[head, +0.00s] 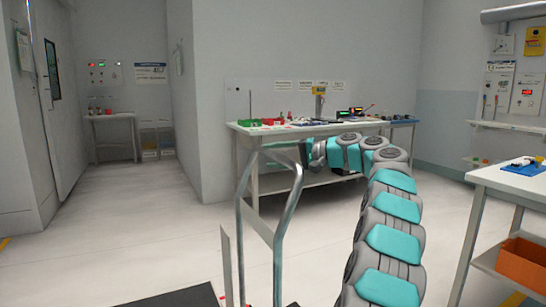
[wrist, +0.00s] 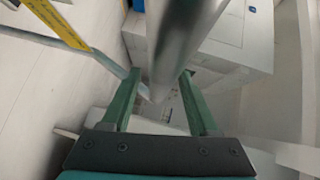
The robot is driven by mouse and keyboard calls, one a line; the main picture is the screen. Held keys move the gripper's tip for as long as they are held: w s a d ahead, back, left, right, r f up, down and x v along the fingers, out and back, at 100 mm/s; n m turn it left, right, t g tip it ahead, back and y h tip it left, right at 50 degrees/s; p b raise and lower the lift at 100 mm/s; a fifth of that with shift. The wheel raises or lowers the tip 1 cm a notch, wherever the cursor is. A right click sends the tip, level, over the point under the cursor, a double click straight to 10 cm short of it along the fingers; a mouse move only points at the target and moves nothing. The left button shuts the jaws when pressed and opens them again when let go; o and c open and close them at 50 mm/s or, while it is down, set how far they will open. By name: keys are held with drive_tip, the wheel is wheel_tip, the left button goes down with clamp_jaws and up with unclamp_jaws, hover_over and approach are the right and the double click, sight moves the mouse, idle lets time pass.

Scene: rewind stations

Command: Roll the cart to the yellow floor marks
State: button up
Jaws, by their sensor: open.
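The cart shows in the head view as a bent grey metal tube handle (head: 287,215) with a dark deck (head: 170,298) low at the bottom edge. My arm bends over from the right, and its end is close to the top of the handle; the fingers are hard to make out there. In the wrist view my gripper (wrist: 160,80) is open, with a green finger on each side of a thick metal tube (wrist: 178,45). I cannot tell whether they touch it. A yellow floor mark (head: 5,243) shows at the left edge, another (head: 512,299) at the lower right.
A long workbench (head: 240,128) with small items stands along the wall behind the handle. A white table (head: 510,180) with an orange bin (head: 522,263) is at the right. A small table (head: 110,117) stands in the far alcove. The floor (head: 130,220) at left and centre is clear.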

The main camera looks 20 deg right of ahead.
drive_tip(key=shift+w+a, duration=0.15)
clamp_jaws()
idle(0.4)
drive_tip(key=shift+f, duration=0.1)
idle(0.9)
